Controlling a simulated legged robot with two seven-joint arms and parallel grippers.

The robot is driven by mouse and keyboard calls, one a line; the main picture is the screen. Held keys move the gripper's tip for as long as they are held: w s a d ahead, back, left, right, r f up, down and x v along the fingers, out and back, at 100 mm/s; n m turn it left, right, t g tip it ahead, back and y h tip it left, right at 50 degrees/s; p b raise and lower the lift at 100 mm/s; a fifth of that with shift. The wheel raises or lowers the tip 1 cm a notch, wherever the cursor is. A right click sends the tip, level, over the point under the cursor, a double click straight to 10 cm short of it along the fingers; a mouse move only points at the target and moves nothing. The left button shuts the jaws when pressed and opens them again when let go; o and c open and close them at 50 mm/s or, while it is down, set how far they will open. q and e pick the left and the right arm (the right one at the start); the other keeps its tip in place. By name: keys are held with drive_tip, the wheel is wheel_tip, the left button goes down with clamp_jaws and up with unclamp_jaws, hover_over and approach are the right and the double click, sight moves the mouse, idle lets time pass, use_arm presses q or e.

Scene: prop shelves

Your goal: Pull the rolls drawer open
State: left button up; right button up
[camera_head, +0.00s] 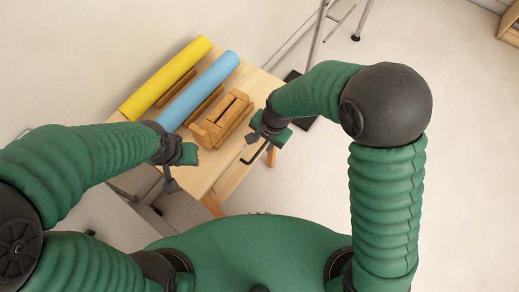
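A light wooden table (233,178) stands at the upper left, seen from above. A yellow roll (165,78) and a blue roll (200,90) lie side by side on it. A dark bar-shaped handle (249,158) shows at the table's right edge, just below my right gripper (264,132). I cannot tell whether the gripper touches the handle, or whether its fingers are open. The drawer front is not clearly visible. My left gripper (177,165) is over the table's near left part, apart from the handle, and its fingers are hard to read.
A slatted wooden holder (223,118) stands on the table beside the blue roll. Metal legs of a stand (317,38) rise behind the table. A wooden piece of furniture (511,30) is at the far right. The floor on the right is clear.

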sight(258, 152)
drive_tip(key=f, duration=0.2)
drive_tip(key=a+f, duration=0.1)
drive_tip(key=f, duration=0.5)
drive_tip(key=shift+w+a+f+b, duration=0.1)
drive_tip(key=shift+w+a+b, duration=0.15)
drive_tip(key=shift+w+b, duration=0.15)
drive_tip(key=shift+w+f, duration=0.25)
drive_tip(key=shift+f, duration=0.15)
drive_tip(key=shift+s+a+r, duration=0.1)
drive_tip(key=shift+s, duration=0.05)
drive_tip(key=c, duration=0.5)
clamp_jaws()
